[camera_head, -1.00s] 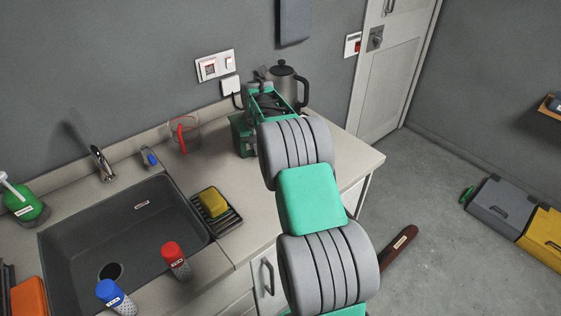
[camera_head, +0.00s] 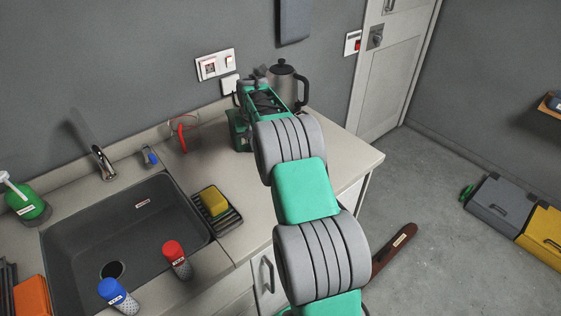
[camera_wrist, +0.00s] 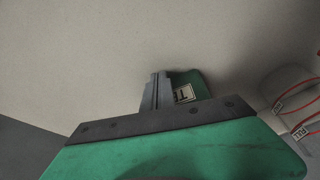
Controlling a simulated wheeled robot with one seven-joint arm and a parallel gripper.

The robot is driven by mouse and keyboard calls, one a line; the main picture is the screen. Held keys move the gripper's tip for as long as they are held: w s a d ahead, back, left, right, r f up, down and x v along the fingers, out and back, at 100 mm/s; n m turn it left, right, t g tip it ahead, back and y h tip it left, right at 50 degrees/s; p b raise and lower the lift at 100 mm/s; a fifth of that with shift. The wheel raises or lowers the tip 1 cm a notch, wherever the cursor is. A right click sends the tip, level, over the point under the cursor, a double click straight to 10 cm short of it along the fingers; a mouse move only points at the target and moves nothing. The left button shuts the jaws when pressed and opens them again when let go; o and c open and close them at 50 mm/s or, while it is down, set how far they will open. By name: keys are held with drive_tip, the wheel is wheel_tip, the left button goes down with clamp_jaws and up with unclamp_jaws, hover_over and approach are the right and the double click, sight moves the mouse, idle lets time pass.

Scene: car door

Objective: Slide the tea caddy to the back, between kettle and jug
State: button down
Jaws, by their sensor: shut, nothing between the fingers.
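My gripper (camera_wrist: 157,92) is shut and empty in the wrist view, with its closed fingers over the pale counter. The tea caddy (camera_wrist: 192,84), dark green with a pale label, shows just right of the fingers. Part of it is hidden behind the gripper body, and I cannot tell whether they touch. The steel kettle (camera_head: 283,82) with a black handle stands behind my wrist on the right. The clear jug (camera_head: 181,135) with a red handle stands to the left, near the wall.
A sink (camera_head: 120,235) lies left, with a tap (camera_head: 102,162) behind it. A rack with a yellow sponge (camera_head: 214,201) sits beside the sink. Red-capped (camera_head: 176,260) and blue-capped (camera_head: 117,296) shakers stand at the front. Counter (camera_head: 345,155) is clear at the right end.

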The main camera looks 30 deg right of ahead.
drive_tip(key=shift+s+d+b, duration=0.15)
drive_tip(key=shift+s+b, duration=0.2)
drive_tip(key=shift+s, duration=0.8)
drive_tip(key=w+p+v, duration=0.2)
drive_tip(key=p+v, duration=0.4)
drive_tip(key=v, duration=0.3)
drive_tip(key=shift+d+r, duration=0.4)
drive_tip(key=shift+r, duration=0.25)
drive_tip(key=shift+w, duration=0.1)
